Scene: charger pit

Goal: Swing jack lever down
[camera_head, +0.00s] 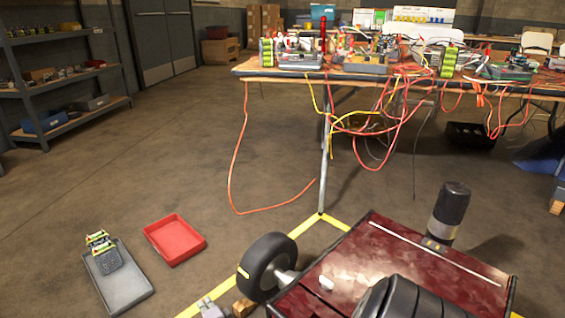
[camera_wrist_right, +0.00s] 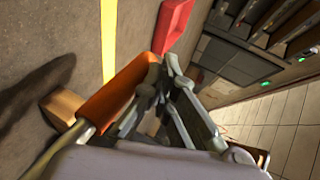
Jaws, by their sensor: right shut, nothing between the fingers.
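In the wrist view my right gripper (camera_wrist_right: 161,74) is shut with nothing between its fingers. An orange grip (camera_wrist_right: 112,92), seemingly the jack lever's handle, lies right beside the fingers on the picture's left; I cannot tell whether they touch. A metal rod runs from its lower end. In the head view a small grey part (camera_head: 210,309), possibly of the jack, shows at the bottom edge near the dark red wheeled machine (camera_head: 345,270). The lever is not clear there, and I cannot make out the right fingertips. My left gripper is not in view.
A wooden block (camera_head: 243,307) sits by the black wheel (camera_head: 267,267). A red tray (camera_head: 174,240) and a grey tray (camera_head: 118,280) with a device lie on the floor at left. A cluttered workbench (camera_head: 300,74) with hanging cables stands behind.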

